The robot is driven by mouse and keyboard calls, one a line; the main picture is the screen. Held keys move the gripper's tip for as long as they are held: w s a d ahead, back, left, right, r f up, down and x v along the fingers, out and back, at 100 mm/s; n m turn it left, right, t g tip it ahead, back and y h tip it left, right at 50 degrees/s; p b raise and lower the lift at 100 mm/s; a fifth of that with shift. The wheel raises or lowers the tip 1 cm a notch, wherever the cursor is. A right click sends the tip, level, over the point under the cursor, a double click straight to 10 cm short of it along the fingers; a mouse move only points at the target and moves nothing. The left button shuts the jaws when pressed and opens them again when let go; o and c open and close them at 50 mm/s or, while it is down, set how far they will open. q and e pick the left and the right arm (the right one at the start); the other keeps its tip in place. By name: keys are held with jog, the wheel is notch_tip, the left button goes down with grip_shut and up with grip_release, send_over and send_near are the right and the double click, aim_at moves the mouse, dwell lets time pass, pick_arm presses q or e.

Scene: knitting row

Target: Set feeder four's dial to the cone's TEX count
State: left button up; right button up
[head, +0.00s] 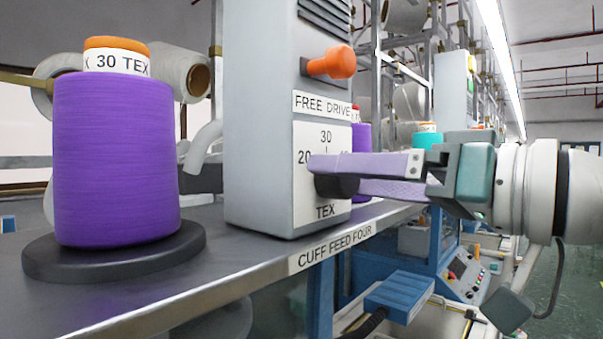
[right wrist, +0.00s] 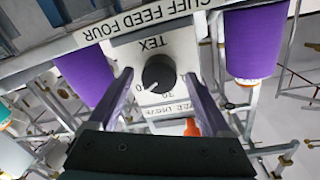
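The purple cone (head: 115,160) stands upright on a black round base on the shelf at left; its top band reads "30 TEX". The grey feeder box (head: 258,130) stands beside it above a "CUFF FEED FOUR" label (head: 333,247). Its white dial plate shows 20, 30, a partly hidden third figure, and TEX. In the right wrist view, upside down, the black dial (right wrist: 158,73) has a white pointer towards the lower left, off the 30, apparently near 40. My right gripper (head: 335,172) is open, its fingers on either side of the dial with gaps. My left gripper is out of view.
An orange knob (head: 333,62) sticks out above the "FREE DRIVE" label, above my right fingers. A second purple cone (head: 361,150) and a teal cone (head: 426,138) stand behind. The shelf's front edge runs below the box.

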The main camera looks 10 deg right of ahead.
grip_shut()
dwell(0.4)
jog(key=shift+n, duration=0.3)
jog(key=n+y+b, duration=0.1)
jog(key=n, duration=1)
jog(key=shift+n, duration=0.3)
dwell(0.4)
jog(key=shift+o, duration=0.6)
grip_release()
jog(key=shift+f, duration=0.1)
